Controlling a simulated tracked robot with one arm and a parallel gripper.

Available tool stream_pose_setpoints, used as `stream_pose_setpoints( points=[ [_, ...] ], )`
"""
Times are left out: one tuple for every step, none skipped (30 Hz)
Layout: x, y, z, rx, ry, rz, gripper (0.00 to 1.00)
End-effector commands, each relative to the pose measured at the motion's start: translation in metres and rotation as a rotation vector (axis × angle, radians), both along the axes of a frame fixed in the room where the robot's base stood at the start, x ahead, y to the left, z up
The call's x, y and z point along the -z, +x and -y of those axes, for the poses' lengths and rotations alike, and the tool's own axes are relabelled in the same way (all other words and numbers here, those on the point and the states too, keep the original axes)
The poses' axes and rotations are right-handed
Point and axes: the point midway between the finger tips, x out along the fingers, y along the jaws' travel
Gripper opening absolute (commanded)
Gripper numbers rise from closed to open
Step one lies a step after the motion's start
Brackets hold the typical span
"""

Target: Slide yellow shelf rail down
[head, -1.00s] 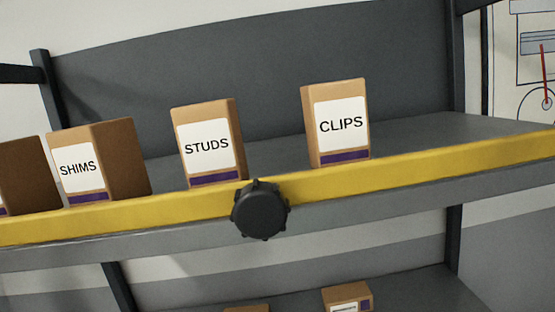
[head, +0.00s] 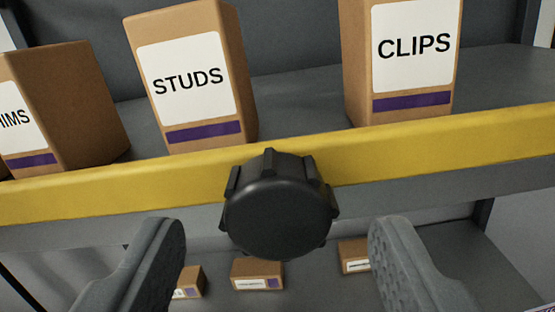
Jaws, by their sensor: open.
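The yellow shelf rail (head: 420,145) runs across the front edge of the grey shelf (head: 300,110) and appears slightly tilted in the head view. A black ribbed knob (head: 279,208) sits on the front of the rail, near the picture's middle. My gripper (head: 277,240) is open, with one grey finger to the lower left of the knob and one to the lower right. Neither finger appears to touch the knob or the rail. The knob hides a short part of the rail.
Brown boxes marked STUDS (head: 190,80) and CLIPS (head: 405,60) stand just behind the rail. A third box (head: 70,110), its label partly cut off, stands at left. Small boxes (head: 257,274) sit on a lower shelf (head: 440,260) below.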

Motion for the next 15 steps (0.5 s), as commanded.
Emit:
stream_pose_setpoints(
  points=[
    [0.001, 0.007, 0.0, -0.001, 0.001, -0.004, 0.58],
    [0.002, 0.011, 0.0, -0.001, 0.0, -0.005, 0.58],
    [0.002, 0.015, 0.0, 0.0, 0.0, -0.005, 0.58],
    [0.002, 0.018, 0.0, -0.001, 0.0, -0.005, 0.58],
    [0.002, 0.021, 0.0, -0.001, 0.0, -0.004, 0.58],
    [0.001, 0.024, 0.0, 0.0, -0.001, -0.003, 0.58],
    [0.001, 0.026, 0.0, 0.0, -0.001, -0.003, 0.58],
    [0.0, 0.028, 0.0, 0.0, -0.001, -0.002, 0.58],
    [0.0, 0.03, 0.0, 0.0, -0.001, -0.001, 0.58],
    [0.0, 0.032, 0.0, 0.0, -0.001, -0.001, 0.58],
    [0.0, 0.033, 0.0, 0.0, -0.001, -0.001, 0.58],
    [0.001, 0.034, 0.0, 0.0, -0.001, -0.001, 0.58],
    [0.001, 0.035, 0.0, 0.0, -0.001, -0.001, 0.58],
    [0.001, 0.036, 0.0, 0.0, -0.001, -0.001, 0.58],
    [0.001, 0.036, 0.0, 0.0, -0.001, -0.001, 0.58]
  ],
)
